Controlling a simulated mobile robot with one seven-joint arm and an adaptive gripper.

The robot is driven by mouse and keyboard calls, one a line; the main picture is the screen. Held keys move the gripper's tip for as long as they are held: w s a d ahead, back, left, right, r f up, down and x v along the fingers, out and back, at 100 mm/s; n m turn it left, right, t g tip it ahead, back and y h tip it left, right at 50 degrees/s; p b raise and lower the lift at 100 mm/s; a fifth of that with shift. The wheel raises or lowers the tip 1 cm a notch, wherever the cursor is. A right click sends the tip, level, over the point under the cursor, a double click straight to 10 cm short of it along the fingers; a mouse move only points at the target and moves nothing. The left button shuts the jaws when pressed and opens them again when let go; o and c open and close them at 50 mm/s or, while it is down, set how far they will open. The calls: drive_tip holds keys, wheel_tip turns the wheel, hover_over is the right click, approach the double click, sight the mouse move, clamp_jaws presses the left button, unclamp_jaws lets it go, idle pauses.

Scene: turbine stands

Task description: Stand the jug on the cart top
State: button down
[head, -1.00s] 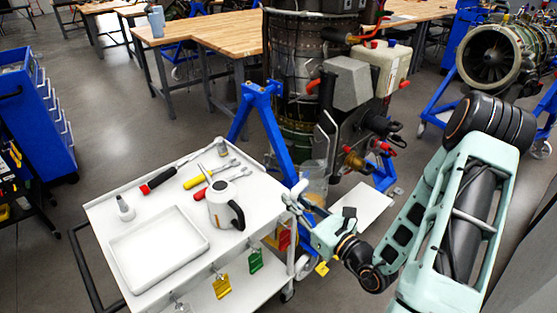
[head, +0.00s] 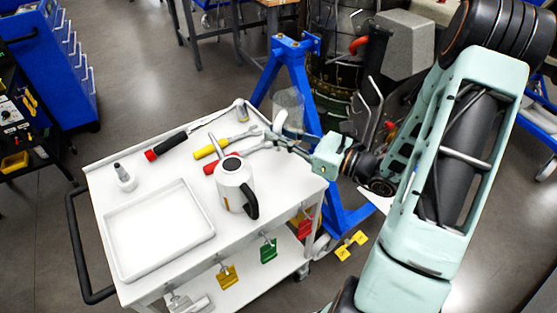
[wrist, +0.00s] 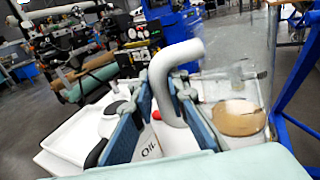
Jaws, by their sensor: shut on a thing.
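A clear jug (head: 289,107) hangs at the far right edge of the cart top (head: 185,250) in the head view. In the wrist view the jug (wrist: 238,95) is on the right, with an amber surface inside and a thick pale curved handle. My gripper (wrist: 160,118) is shut on that handle, one finger each side. In the head view my gripper (head: 277,138) reaches in from the right. The jug looks roughly upright; its height above the cart top is hard to judge.
A blue stand (head: 296,65) rises close behind.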

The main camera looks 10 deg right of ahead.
drive_tip(key=shift+s+f+n+g+y+b, duration=0.15)
drive_tip(key=shift+f+n+g+y+b, duration=0.55)
drive_tip(key=shift+f+n+g+b, duration=0.15)
wheel_tip(320, 180, down, 10)
drive_tip(key=s+n+g+y+b, duration=0.2)
drive_tip(key=g+b, duration=0.1)
drive_tip(key=b, duration=0.6)
drive_tip(key=shift+s+r+n+g, duration=0.25)
drive_tip(key=shift+s+n+g, duration=0.1)
drive_tip(key=shift+s, duration=0.05)
drive_tip(key=shift+d+f+b, duration=0.1)
drive_tip(key=shift+f+b, duration=0.3)
drive_tip(key=c, duration=1.7)
unclamp_jaws()
drive_tip(key=shift+o, duration=0.2)
drive_tip(key=shift+p+v, duration=0.5)
drive_tip(key=shift+v, duration=3.05)
